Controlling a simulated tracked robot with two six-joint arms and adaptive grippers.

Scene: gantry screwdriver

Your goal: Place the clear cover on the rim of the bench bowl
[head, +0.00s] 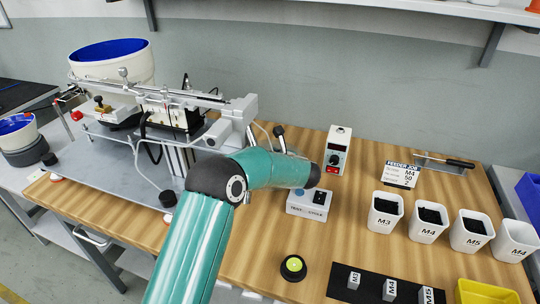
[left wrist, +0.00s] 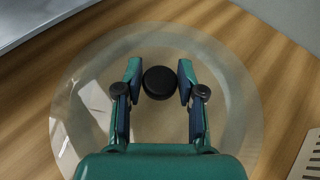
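The clear cover (left wrist: 235,110) is a large see-through disc with a round black knob (left wrist: 160,83), below my left gripper (left wrist: 160,78) in the left wrist view. The fingers stand on either side of the knob and appear closed against it. Wood shows through the disc; I cannot tell its height above the bench. A large white bowl with a blue inside (head: 112,64) stands at the back left; a smaller one (head: 18,131) is at the left edge. My right gripper is not in view.
A gantry machine (head: 165,105) stands before the large bowl. Right of my arm are a switch box (head: 308,204), a power unit (head: 337,150), several white cups (head: 385,212) and a yellow bin (head: 487,292). A black-and-yellow button (head: 293,267) sits on the front bench.

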